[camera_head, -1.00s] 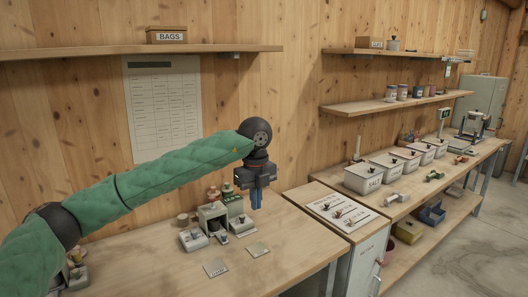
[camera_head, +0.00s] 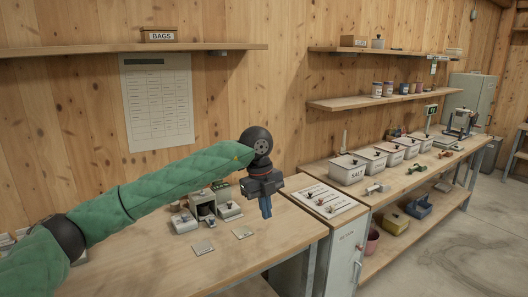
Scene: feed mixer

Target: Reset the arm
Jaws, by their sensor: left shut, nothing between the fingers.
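My left arm, in a green quilted sleeve, comes in from the left and reaches across the near bench. My left gripper (camera_head: 265,206) points down, shut and empty, above the right part of that bench. It is apart from the things on the bench. My right gripper is not in view.
A white board (camera_head: 325,199) lies on the cabinet to the right. Several white bins, one a salt bin (camera_head: 348,169), line the far bench. Shelves (camera_head: 130,51) hang above.

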